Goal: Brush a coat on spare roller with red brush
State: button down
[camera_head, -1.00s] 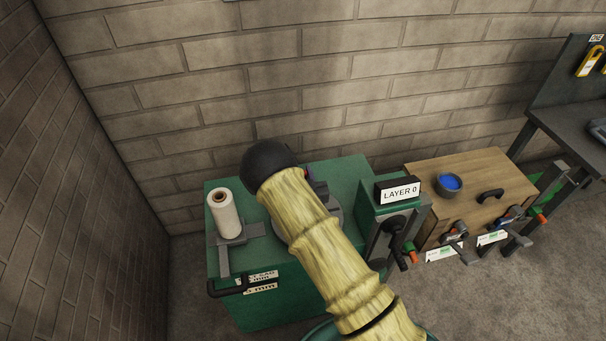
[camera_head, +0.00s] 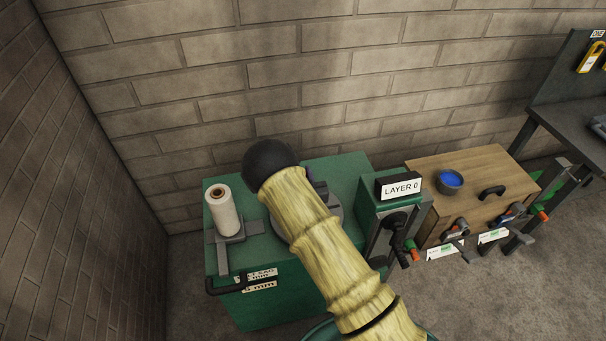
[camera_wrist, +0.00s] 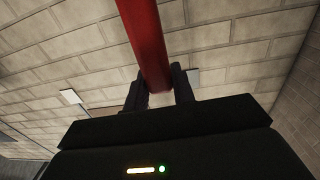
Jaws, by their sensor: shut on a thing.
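In the wrist view my gripper (camera_wrist: 158,88) is shut on a red bar (camera_wrist: 150,45), which looks like the handle of the red brush. The bar runs up out of the top of the picture, so its bristles do not show. In the head view my yellow-sleeved arm reaches over the green machine top, and my gripper and the brush are mostly hidden behind it. A white roller (camera_head: 222,214) with a brown core stands upright on a grey stand at the machine's left; it may be the spare roller. It is apart from my arm.
The green machine (camera_head: 240,302) has a black handle at its front left. A "LAYER 0" sign (camera_head: 399,188) stands right of my arm. A wooden cabinet (camera_head: 480,168) bears a bowl of blue stuff (camera_head: 450,181). Brick walls close off the back and left.

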jog(key=shift+f, duration=0.3)
jog(key=shift+d, duration=0.15)
jog(key=d, duration=0.1)
jog(key=d+b, duration=0.1)
jog(key=d, duration=0.1)
jog(key=shift+w+d, duration=0.25)
jog(key=shift+w, duration=0.15)
dwell(0.4)
jog(key=shift+b+x, duration=0.6)
jog(key=shift+x, duration=0.5)
